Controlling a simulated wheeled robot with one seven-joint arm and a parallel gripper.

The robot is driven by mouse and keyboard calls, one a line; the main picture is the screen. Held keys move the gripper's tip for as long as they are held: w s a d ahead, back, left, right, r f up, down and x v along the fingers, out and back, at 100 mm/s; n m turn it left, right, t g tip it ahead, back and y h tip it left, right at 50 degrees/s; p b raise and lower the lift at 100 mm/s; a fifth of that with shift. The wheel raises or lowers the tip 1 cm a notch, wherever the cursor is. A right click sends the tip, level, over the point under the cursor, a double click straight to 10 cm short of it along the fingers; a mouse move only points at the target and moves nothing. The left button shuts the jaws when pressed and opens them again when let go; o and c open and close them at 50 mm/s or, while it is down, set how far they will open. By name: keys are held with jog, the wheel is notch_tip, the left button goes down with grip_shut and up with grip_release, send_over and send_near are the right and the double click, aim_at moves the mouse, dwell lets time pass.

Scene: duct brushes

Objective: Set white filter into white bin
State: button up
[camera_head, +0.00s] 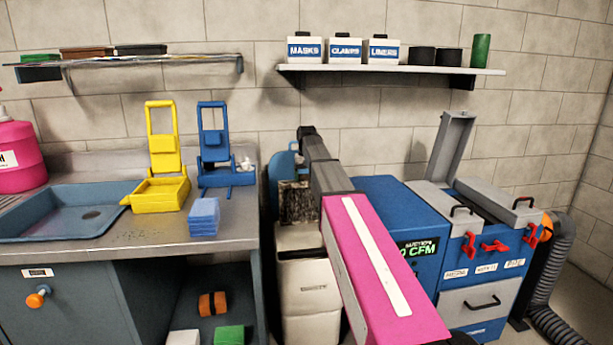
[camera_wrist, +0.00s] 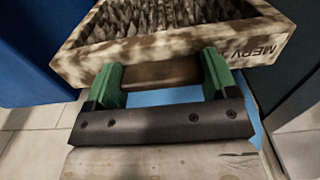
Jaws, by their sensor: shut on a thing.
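My gripper (camera_wrist: 163,76) has green fingers shut on the near edge of the filter in the wrist view. The filter (camera_wrist: 165,45) has a stained off-white frame, dark pleats and partly visible "MERV" lettering. In the head view the filter (camera_head: 295,201) shows as a dark, dirty face beside my grey arm link, seemingly above the white bin. The white bin (camera_head: 305,300) stands on the floor between the counter and the blue machine; my pink arm hides part of its right side. My fingers are not visible in the head view, and I cannot tell the filter's exact height above the bin.
The steel counter (camera_head: 120,242) is close on the left, with a blue sink tray (camera_head: 60,212), a yellow stand (camera_head: 158,192) and a blue stand (camera_head: 226,178). The blue suction machine (camera_head: 395,205) is close on the right. A blue object (camera_head: 281,168) stands behind the bin.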

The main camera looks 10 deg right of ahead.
aim_at(306, 211)
jog(key=shift+w, duration=0.55)
notch_tip(306, 211, down, 33)
dwell(3.3)
jog(key=shift+f, duration=0.1)
dwell(0.4)
jog(key=o, duration=1.3)
jog(key=shift+r, duration=7.9)
jog(key=shift+s, duration=0.1)
